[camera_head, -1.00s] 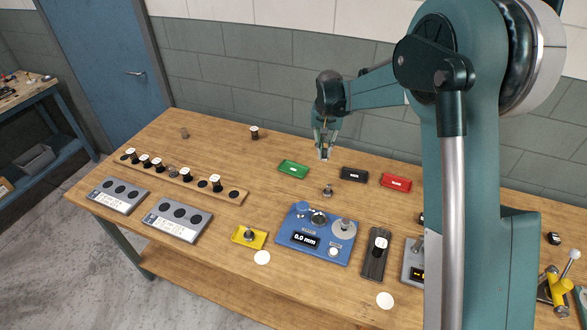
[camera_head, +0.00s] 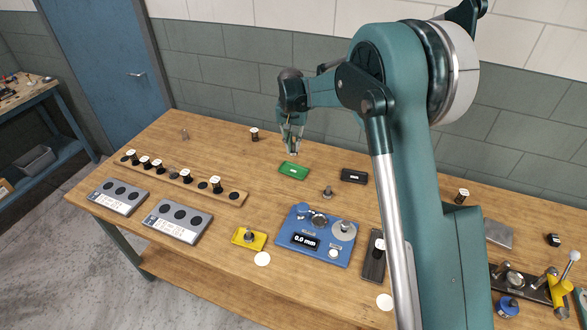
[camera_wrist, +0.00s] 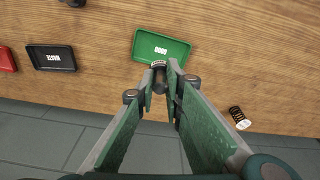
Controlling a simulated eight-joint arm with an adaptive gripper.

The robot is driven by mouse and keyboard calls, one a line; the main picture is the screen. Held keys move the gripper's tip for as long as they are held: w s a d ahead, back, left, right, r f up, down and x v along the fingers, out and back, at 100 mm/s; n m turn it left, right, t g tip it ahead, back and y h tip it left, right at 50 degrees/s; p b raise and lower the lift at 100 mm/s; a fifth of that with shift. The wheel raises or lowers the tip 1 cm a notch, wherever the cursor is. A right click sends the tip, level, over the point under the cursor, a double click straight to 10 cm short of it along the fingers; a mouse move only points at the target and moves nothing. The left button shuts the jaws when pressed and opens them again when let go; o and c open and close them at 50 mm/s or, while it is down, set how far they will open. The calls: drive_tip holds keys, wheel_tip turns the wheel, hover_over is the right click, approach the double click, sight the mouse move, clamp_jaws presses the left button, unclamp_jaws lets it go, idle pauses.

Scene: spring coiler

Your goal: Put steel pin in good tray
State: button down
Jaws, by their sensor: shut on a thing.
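The green tray (camera_head: 294,171), marked as the good tray, lies flat on the bench; it also shows in the wrist view (camera_wrist: 180,48), and I see nothing in it. My gripper (camera_head: 293,152) hangs above the tray's far side, pointing down. In the wrist view my gripper (camera_wrist: 164,78) has its fingertips close together at the tray's edge nearest the wall. It is shut on a small, greyish thing, the steel pin (camera_wrist: 158,65), of which only the end shows between the fingertips; the fingers hide the rest.
The black waste tray (camera_head: 354,176) lies to the right, with a red tray (camera_wrist: 6,60) beyond it. A small metal part (camera_head: 328,192) stands in front of the trays. A blue gauge (camera_head: 317,235) is nearer the front.

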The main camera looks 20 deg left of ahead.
drive_tip(key=shift+f, duration=3.05)
drive_tip(key=shift+f, duration=1.9)
drive_tip(key=shift+f, duration=0.2)
drive_tip(key=c, duration=2.4)
unclamp_jaws()
drive_tip(key=shift+r, duration=0.2)
drive_tip(key=r, duration=0.4)
drive_tip(key=s+r, duration=0.1)
drive_tip(key=r, duration=0.7)
drive_tip(key=shift+s+d, duration=0.1)
drive_tip(key=shift+s, duration=0.05)
